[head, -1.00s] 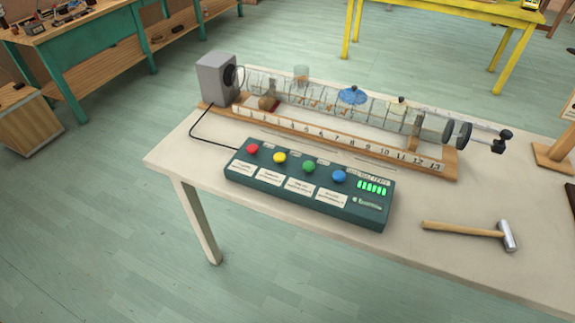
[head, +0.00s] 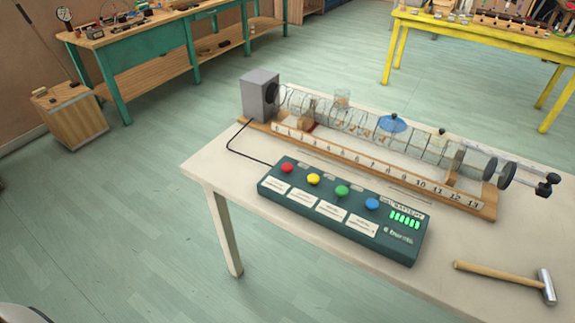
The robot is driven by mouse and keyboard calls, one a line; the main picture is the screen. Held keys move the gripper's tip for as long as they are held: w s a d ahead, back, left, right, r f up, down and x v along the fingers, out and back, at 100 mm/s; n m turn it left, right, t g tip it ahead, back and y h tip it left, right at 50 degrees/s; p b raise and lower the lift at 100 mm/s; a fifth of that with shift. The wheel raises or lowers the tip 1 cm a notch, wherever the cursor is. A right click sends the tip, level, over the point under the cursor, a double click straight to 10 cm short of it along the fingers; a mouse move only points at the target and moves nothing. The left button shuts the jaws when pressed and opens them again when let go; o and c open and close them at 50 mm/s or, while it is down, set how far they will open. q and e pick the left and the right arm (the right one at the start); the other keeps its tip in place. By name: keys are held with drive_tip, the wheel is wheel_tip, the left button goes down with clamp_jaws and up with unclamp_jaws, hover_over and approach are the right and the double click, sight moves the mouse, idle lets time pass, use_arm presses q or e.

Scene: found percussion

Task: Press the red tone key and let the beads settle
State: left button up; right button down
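The red tone key (head: 287,168) is the leftmost round button on the dark green control box (head: 345,212), which lies on the pale table. Yellow (head: 313,179), green (head: 342,191) and blue (head: 372,203) buttons follow to its right. Behind the box, a clear tube (head: 365,122) lies on a wooden base with a numbered scale (head: 375,165). A grey speaker box (head: 260,94) stands at the tube's left end. Small brownish bits, perhaps the beads, show inside the tube, too small to tell their arrangement. Neither gripper is in view.
A hammer (head: 505,277) lies on the table at the right front. A black cable (head: 240,152) runs from the speaker to the control box. A teal workbench (head: 160,42) and a yellow table (head: 480,38) stand behind.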

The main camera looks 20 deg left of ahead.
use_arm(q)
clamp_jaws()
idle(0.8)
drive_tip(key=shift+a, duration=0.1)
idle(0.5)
